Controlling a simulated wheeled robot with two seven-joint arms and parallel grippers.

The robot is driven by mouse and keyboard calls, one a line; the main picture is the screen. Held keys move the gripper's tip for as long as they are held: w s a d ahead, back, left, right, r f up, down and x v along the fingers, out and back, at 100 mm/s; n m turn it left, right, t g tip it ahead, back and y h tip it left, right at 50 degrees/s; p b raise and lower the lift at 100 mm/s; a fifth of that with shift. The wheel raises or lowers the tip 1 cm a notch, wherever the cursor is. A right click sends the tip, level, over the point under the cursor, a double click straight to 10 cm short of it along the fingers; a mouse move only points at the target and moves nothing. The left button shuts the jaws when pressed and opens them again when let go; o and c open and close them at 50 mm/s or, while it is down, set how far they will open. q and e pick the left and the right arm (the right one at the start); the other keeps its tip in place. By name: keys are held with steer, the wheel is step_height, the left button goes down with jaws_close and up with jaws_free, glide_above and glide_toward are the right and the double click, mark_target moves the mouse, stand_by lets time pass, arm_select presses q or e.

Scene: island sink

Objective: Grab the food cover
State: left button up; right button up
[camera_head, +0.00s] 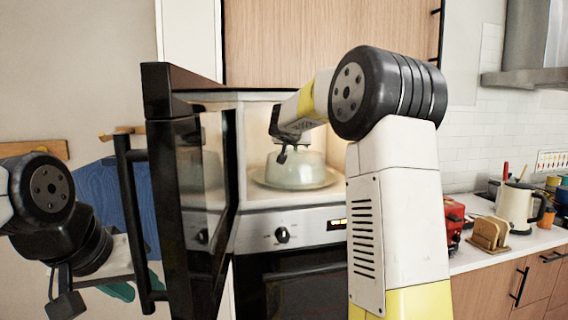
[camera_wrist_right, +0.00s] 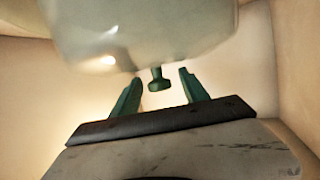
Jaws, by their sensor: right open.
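The food cover (camera_head: 297,170) is a translucent pale dome on a round plate (camera_head: 262,180) inside the open microwave. In the right wrist view the cover (camera_wrist_right: 140,30) fills the top, with its small dark green knob (camera_wrist_right: 158,80) pointing toward my gripper. My right gripper (camera_head: 283,152) reaches into the microwave above the cover. Its two green fingers are apart in the wrist view (camera_wrist_right: 161,92), with the knob between their tips and a visible gap on each side. My left gripper (camera_head: 92,298) is low at the left, outside the microwave; its jaw gap is unclear.
The black microwave door (camera_head: 175,190) stands open at the left of the cavity, close to my left arm. The control panel (camera_head: 290,230) is below the cavity. A red toaster (camera_head: 453,220), a toast rack (camera_head: 490,234) and a kettle (camera_head: 516,207) stand on the right counter.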

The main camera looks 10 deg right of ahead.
jaws_close()
stand_by(1.4)
